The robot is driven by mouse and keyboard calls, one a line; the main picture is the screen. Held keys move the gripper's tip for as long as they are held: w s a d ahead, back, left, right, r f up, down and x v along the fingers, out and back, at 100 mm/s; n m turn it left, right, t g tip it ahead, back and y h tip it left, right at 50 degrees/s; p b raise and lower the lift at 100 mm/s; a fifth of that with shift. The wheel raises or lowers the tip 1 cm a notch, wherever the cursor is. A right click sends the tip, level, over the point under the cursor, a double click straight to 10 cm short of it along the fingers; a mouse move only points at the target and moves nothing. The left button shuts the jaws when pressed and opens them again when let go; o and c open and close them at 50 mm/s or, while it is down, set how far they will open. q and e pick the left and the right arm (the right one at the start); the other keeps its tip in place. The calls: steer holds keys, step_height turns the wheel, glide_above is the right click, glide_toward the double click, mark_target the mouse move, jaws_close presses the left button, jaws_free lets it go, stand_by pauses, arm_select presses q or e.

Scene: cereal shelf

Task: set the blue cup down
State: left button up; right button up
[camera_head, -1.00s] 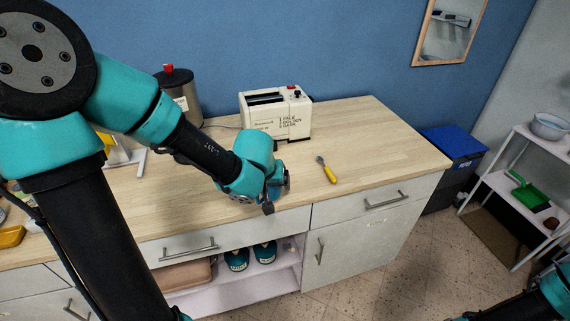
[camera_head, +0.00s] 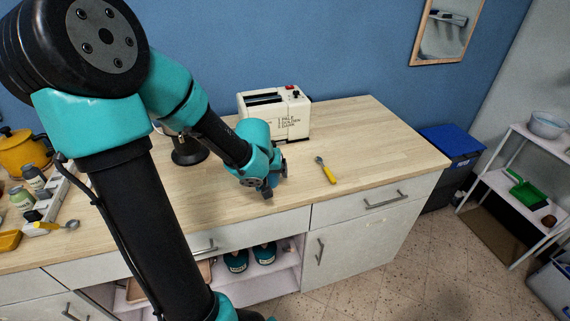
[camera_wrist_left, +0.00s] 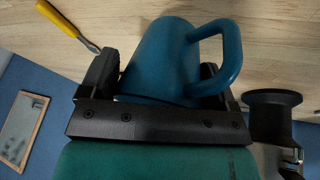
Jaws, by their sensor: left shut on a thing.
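The blue cup (camera_wrist_left: 165,58) fills the middle of the left wrist view, with its handle (camera_wrist_left: 228,55) to the right. My left gripper (camera_wrist_left: 158,72) is shut on it, one finger on each side. In the head view my left gripper (camera_head: 267,186) is low over the front part of the wooden counter (camera_head: 370,135), in front of the toaster. The cup is mostly hidden there by the gripper and wrist. I cannot tell whether the cup touches the counter. My right gripper is not in view.
A cream toaster (camera_head: 290,118) stands behind the gripper. A yellow-handled tool (camera_head: 328,174) lies to its right. A black flared object (camera_head: 188,151) stands to its left. Bottles (camera_head: 35,177) and a yellow pot (camera_head: 20,152) are far left. The counter's right part is clear.

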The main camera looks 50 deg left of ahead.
arm_select(q)
steer(key=w+a, duration=0.1)
steer(key=a, duration=0.1)
steer(key=w+a, duration=0.1)
steer(key=w, duration=0.1)
steer(key=w+a, duration=0.1)
steer(key=a, duration=0.1)
steer(key=shift+w+a+f, duration=0.2)
steer(key=shift+a+f, duration=0.1)
steer(key=shift+a, duration=0.05)
steer(key=shift+w+a, duration=0.1)
